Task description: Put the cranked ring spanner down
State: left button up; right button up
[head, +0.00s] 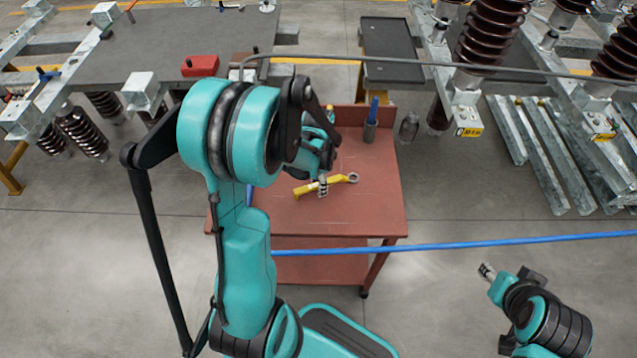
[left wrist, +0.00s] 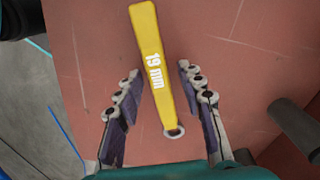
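The cranked ring spanner (head: 339,181) is yellow with a metal ring at its right end, and it lies on or just over the red cart top (head: 375,215). In the left wrist view the spanner (left wrist: 156,60) shows its "19 mm" mark and a small metal eye at the near end. My left gripper (head: 323,187) is over the spanner; in the left wrist view its fingers (left wrist: 158,72) are spread on either side of the handle, with gaps to both. My right gripper (head: 487,271) is at the lower right, away from the cart, too small to read its opening.
A holder with a blue-handled tool (head: 371,122) stands at the cart's back right. A blue hose or bar (head: 450,245) crosses in front of the cart. A grey bench with a red box (head: 200,66) is behind left; brown insulators (head: 490,35) stand behind right. The cart's right part is clear.

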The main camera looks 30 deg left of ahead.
pick_arm(q)
notch_tip(320, 180, up, 10)
jog(key=r+p, duration=0.1)
jog(key=p, duration=0.3)
jog(key=s+d+r+n+t, duration=0.7)
jog(key=s+d+r, duration=0.2)
jog(key=d, duration=0.3)
jog(key=shift+d+r, duration=0.15)
jog(key=shift+r, duration=0.35)
